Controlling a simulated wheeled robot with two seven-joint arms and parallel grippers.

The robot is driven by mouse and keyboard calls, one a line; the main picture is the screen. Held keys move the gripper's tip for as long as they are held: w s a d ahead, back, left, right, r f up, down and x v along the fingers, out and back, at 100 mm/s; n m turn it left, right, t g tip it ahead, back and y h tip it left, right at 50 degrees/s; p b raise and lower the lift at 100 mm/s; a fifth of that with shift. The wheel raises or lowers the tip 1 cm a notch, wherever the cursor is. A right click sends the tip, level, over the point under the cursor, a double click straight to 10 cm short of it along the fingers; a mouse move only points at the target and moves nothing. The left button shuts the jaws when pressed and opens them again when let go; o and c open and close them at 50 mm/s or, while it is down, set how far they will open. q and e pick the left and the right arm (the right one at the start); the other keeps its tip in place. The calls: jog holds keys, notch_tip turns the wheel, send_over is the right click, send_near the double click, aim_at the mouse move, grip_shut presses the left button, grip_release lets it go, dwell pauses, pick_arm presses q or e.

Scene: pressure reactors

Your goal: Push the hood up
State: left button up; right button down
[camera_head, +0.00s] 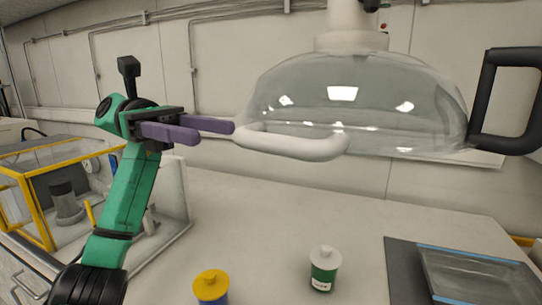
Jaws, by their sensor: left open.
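The hood is a clear glass dome (400,95) hanging over the bench from a white fitting. A white handle (295,146) sticks out from its lower front rim, and its left end reaches close to my gripper. My left gripper (213,131) has purple fingers, is open and empty, and points right toward the left end of the white handle. One fingertip overlaps the handle's end in the picture; I cannot tell whether they touch. My right gripper is not in view.
A black handle (507,100) is at the right. A yellow-capped bottle (211,287) and a white-capped green bottle (324,268) stand on the bench (270,230). A glass tray (478,277) is at the lower right, a yellow-framed case (47,222) at the left.

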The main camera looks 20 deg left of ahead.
aim_at(273, 142)
pick_arm(q)
jog(key=x, duration=1)
jog(key=shift+d+p, duration=0.2)
jog(key=shift+p, duration=0.2)
grip_shut()
dwell(0.5)
